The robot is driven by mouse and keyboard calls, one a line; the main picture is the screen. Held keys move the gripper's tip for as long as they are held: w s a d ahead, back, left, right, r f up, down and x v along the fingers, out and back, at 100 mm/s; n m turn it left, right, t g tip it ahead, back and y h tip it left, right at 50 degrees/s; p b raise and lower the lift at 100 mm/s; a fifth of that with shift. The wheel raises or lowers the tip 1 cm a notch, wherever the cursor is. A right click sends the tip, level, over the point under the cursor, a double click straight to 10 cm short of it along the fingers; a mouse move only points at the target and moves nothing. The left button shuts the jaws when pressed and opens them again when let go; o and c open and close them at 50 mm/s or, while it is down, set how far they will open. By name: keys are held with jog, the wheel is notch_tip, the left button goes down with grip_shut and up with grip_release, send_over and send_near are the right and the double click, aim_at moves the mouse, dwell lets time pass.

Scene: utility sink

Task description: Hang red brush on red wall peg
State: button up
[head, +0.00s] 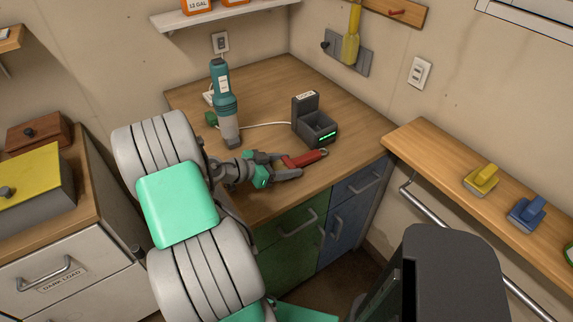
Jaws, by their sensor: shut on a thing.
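My gripper (288,165) is over the wooden counter, shut on the red brush (308,158). The brush shows as a red handle that sticks out to the right of the fingers; its bristles cannot be made out. It lies low over the counter's front part, and I cannot tell if it touches the top. The red wall peg (397,12) sticks out of a wooden board on the right wall, near the top edge. The peg is bare and well apart from the gripper.
A right shelf (435,150) holds yellow and blue scrubbers, with a metal rail below.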

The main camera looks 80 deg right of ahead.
jog(key=o, duration=1.7)
